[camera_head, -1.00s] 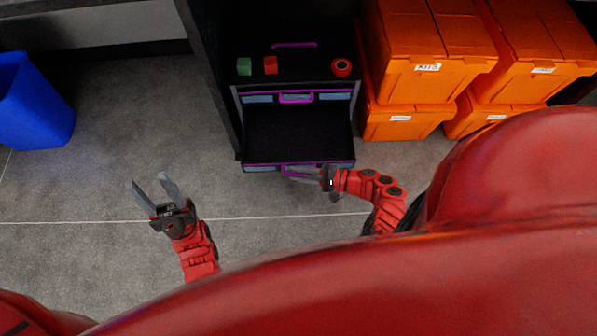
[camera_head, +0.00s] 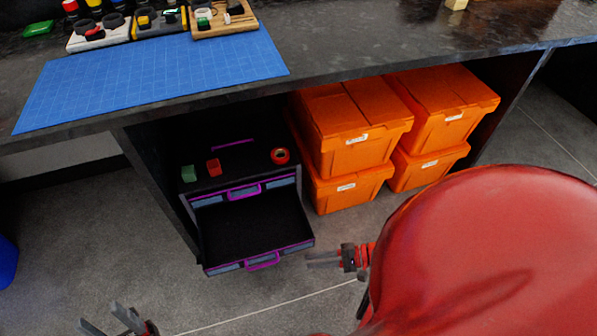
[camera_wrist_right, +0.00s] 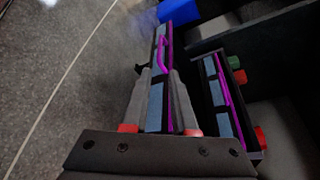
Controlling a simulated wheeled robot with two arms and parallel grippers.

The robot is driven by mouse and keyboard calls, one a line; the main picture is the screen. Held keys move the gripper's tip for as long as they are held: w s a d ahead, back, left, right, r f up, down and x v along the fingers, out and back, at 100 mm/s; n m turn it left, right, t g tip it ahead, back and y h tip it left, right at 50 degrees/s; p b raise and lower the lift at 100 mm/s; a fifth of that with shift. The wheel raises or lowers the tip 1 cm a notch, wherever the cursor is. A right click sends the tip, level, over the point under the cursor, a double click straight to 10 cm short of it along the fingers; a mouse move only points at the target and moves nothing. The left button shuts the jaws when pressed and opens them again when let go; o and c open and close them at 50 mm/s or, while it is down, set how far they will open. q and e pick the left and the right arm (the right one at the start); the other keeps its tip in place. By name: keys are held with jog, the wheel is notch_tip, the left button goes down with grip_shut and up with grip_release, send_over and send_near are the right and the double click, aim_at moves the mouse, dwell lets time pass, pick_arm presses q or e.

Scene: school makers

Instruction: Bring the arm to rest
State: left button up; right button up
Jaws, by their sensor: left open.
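My right gripper (camera_head: 309,260) is just right of the front corner of the pulled-out lower drawer (camera_head: 255,226), apart from its purple handle (camera_head: 263,261). Its fingers are apart with nothing held between them. In the right wrist view, the gripper (camera_wrist_right: 160,78) shows both fingers, with the drawer front and purple handle (camera_wrist_right: 161,55) beyond them. My left gripper (camera_head: 97,314) is at the bottom left of the head view, over the floor, open and empty. Most of the left arm is out of view.
The dark drawer unit (camera_head: 190,215) stands under the workbench (camera_head: 330,62), with a green block (camera_head: 189,173), a red block (camera_head: 213,167) and a red tape roll (camera_head: 279,156) on top. Orange bins (camera_head: 350,130) stand beside it. A blue mat (camera_head: 160,75) lies on the bench. Floor in front is clear.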

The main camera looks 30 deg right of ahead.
jog(key=shift+s+d, duration=0.25)
jog(key=shift+d, duration=0.05)
dwell(0.4)
